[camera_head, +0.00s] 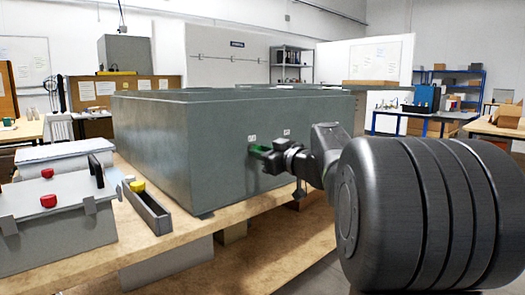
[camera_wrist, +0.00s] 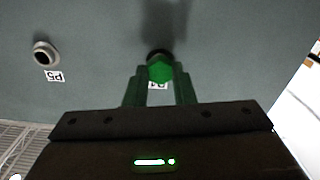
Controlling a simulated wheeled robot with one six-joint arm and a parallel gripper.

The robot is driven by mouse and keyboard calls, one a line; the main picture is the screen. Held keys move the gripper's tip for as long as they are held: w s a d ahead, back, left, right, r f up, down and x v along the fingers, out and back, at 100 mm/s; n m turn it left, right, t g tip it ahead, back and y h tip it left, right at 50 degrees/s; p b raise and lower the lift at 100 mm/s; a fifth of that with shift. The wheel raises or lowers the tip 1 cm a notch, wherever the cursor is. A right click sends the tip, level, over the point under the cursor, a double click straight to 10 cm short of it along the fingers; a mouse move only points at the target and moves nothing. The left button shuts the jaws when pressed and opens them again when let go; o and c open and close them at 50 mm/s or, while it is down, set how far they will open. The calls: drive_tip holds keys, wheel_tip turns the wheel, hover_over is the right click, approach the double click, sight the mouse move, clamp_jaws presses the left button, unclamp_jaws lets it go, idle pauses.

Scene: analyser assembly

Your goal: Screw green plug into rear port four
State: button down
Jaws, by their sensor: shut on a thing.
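The green plug (camera_wrist: 160,71) is between the two fingertips of my gripper (camera_wrist: 159,84) in the wrist view. My gripper is shut on it. The plug sits in front of a dark port ring on the grey housing wall, above a label that the plug and fingers partly hide. I cannot tell how deep the plug is in the port. In the head view my gripper (camera_head: 268,156) reaches the side of the large grey housing (camera_head: 215,150), with the green plug (camera_head: 258,149) at the wall below one of two small white labels.
An empty port (camera_wrist: 45,54) labelled P5 is left of the plug in the wrist view. A narrow tray (camera_head: 152,212) with a yellow plug (camera_head: 137,186) stands on the wooden bench (camera_head: 165,252). Grey cases (camera_head: 60,235) with red parts stand at the left.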

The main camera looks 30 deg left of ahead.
drive_tip(key=shift+f+m+p, duration=0.1)
drive_tip(key=shift+m+p, duration=5.7)
drive_tip(key=shift+m, duration=5.7)
